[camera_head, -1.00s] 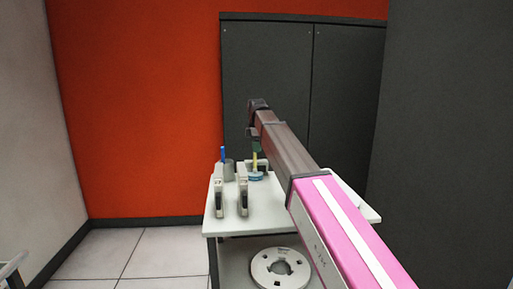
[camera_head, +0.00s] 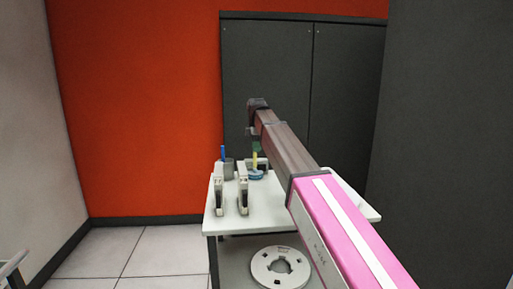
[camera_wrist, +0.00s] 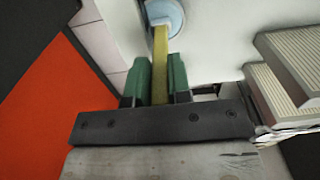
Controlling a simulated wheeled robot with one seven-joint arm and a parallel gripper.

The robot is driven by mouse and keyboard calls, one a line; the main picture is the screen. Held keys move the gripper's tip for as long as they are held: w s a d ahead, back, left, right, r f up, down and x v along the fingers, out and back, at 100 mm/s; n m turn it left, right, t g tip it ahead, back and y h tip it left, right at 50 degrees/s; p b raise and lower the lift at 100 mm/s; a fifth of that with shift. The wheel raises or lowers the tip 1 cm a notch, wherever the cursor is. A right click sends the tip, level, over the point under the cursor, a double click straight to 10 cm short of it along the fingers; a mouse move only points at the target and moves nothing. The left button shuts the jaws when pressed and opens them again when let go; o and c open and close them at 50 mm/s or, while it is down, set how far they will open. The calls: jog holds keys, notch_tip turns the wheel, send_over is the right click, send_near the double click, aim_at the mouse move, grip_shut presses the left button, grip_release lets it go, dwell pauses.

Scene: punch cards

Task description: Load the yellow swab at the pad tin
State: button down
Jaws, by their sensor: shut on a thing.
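The yellow swab (camera_wrist: 159,42) is held between the green fingers of my gripper (camera_wrist: 158,68). In the wrist view its far end meets the round light-blue pad tin (camera_wrist: 174,16); whether the tip touches the pad inside is hidden. In the head view the yellow swab (camera_head: 254,161) stands roughly upright over the blue tin (camera_head: 256,175) on the white table top. My gripper (camera_head: 256,147) is just above it, small and partly hidden by my arm.
A blue stick (camera_head: 223,153) stands in a grey cup (camera_head: 228,169) left of the tin. Two upright pale card holders (camera_head: 219,190) (camera_head: 243,192) stand in front. The white table top (camera_head: 275,213) is clear at the front right. A grey cabinet (camera_head: 265,65) stands behind.

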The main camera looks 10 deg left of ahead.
dwell(0.4)
jog(key=shift+r, duration=3.5)
